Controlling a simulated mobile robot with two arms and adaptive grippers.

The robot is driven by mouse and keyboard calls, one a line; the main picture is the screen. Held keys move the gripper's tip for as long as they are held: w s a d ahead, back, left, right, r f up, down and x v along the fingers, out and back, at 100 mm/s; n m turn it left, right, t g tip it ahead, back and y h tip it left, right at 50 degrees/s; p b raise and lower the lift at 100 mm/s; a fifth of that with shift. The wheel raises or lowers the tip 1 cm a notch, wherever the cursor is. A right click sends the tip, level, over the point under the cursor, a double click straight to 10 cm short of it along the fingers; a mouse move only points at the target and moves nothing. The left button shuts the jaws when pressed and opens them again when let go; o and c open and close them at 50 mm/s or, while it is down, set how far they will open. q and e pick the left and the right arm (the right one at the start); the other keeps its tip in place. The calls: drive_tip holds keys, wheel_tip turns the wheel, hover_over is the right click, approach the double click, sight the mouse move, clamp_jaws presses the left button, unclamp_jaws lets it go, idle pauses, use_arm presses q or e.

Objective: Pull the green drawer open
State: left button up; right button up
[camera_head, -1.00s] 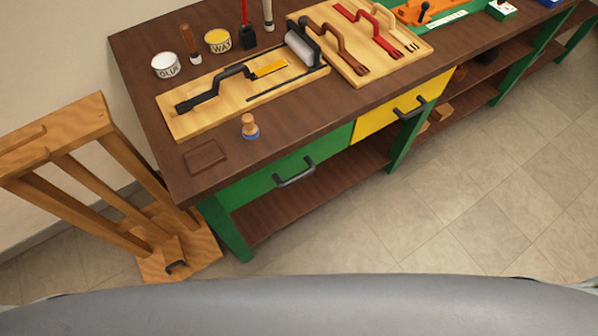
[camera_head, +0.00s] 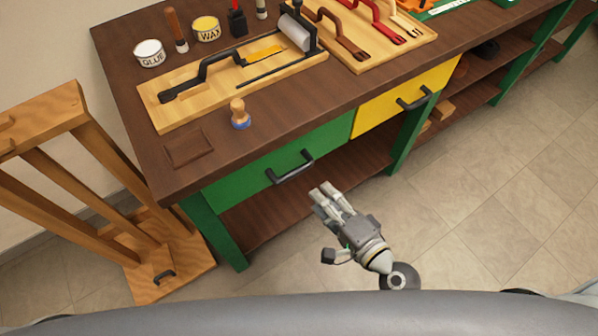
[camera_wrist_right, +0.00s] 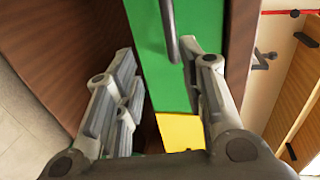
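The green drawer (camera_head: 245,172) is at the left end of the bench, its front flush under the top, closed. Its dark bar handle (camera_head: 290,167) sticks out from the front. My right gripper (camera_head: 321,190) is in front of the bench, just below and right of this handle, apart from it. In the right wrist view its fingers are spread with nothing between them. There the green front (camera_wrist_right: 150,60) lies beyond the fingers, and the handle (camera_wrist_right: 168,30) shows near the right fingertip. My left gripper is in neither view.
The yellow drawer (camera_head: 378,110) with its own handle is right of the green one. A green leg and a lower shelf (camera_head: 270,220) are below. A wooden rack (camera_head: 75,150) stands at left. Tools and cans sit on the bench top. The floor in front is clear.

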sight(301, 172)
drive_tip(key=x, duration=0.3)
drive_tip(key=r+p+x, duration=0.1)
drive_tip(key=x, duration=0.6)
drive_tip(key=shift+w+a+r, duration=0.2)
drive_tip(key=shift+w+a, duration=0.1)
drive_tip(key=shift+w, duration=0.15)
drive_tip(key=shift+c, duration=0.4)
clamp_jaws()
